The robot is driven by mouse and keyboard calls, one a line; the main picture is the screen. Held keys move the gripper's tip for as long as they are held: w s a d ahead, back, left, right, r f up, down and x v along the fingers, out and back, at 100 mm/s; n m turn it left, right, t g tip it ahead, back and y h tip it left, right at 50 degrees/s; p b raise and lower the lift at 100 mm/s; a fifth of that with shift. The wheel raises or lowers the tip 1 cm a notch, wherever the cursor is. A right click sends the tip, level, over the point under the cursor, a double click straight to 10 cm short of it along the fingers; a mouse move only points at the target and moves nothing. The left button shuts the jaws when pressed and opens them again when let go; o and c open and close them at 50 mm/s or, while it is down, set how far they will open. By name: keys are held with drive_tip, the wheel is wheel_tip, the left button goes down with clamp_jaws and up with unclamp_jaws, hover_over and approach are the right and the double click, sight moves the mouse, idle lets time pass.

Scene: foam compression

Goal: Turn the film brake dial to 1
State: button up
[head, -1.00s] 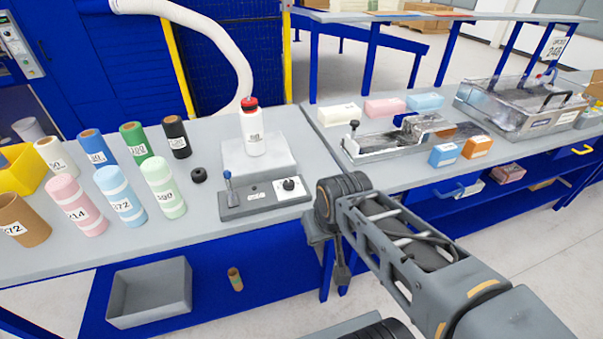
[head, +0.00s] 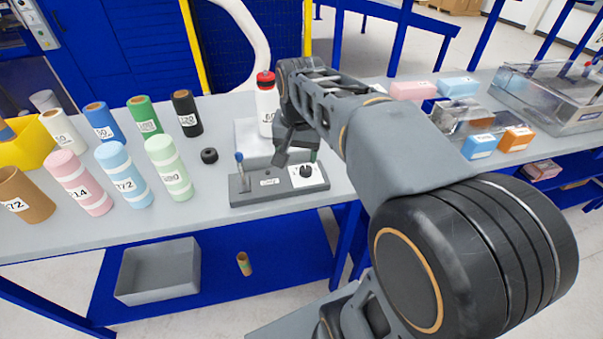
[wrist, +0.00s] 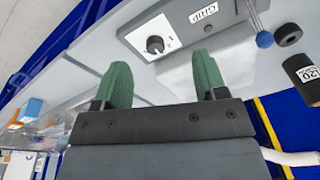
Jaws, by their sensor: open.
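The film brake dial (head: 306,170) is a small black knob on a white plate at the right end of a grey control panel (head: 264,198). In the wrist view the dial (wrist: 155,44) shows a pale pointer line, but I cannot read its number. A blue-tipped lever (head: 240,168) stands at the panel's left end. My gripper (head: 293,160) is above the panel near the dial in the head view, partly hidden by my arm. In the wrist view my gripper (wrist: 160,82) has its green fingers apart and nothing between them, with the dial beyond the fingertips.
A black ring (head: 209,155) and several coloured rolls (head: 122,175) stand to the left. Foam blocks (head: 478,146) and a clear-lidded case (head: 555,95) are at the right.

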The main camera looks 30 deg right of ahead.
sight(306, 168)
drive_tip(key=w+d+m+g+b, duration=0.2)
drive_tip(key=w+d+m+b, duration=0.1)
drive_tip(key=w+d+m, duration=0.3)
drive_tip(key=shift+n, duration=0.3)
drive_tip(key=f, duration=0.4)
drive_tip(key=f+b, duration=0.1)
drive_tip(key=f, duration=0.8)
drive_tip(key=shift+w+a, duration=0.25)
drive_tip(key=shift+c, duration=0.2)
drive_tip(key=shift+r, duration=0.1)
drive_tip(key=c, duration=0.9)
